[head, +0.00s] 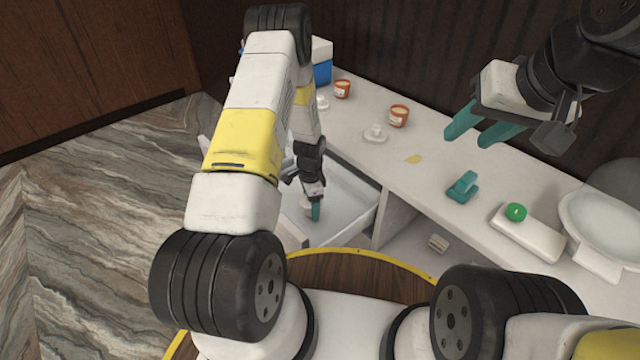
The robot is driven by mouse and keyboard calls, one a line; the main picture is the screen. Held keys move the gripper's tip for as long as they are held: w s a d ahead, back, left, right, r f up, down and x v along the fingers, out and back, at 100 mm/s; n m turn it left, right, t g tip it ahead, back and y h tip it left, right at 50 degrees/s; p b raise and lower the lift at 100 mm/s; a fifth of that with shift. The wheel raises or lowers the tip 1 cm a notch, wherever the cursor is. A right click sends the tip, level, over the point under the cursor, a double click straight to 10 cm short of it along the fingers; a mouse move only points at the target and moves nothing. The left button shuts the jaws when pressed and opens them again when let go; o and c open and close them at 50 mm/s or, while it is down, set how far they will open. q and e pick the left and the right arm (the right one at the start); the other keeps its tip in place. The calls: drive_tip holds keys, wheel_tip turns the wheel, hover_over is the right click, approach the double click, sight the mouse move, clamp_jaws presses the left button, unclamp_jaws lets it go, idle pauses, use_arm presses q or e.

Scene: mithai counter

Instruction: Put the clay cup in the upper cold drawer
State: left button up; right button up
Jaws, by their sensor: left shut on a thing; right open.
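My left gripper (315,210) reaches down over the open white drawer (352,222) below the counter. It is shut on a small pale brownish thing (306,207), which I take to be the clay cup. The arm and fingers hide most of it, and I cannot tell whether it touches the drawer floor. The drawer is pulled out, and my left arm covers part of it. My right gripper (482,128) is open and empty above the counter, with its teal fingers apart.
A blue-and-white box (322,62) stands behind.

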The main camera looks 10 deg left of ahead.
use_arm(q)
drive_tip(key=shift+f, duration=0.75)
drive_tip(key=shift+f, duration=0.1)
drive_tip(key=o, duration=1.5)
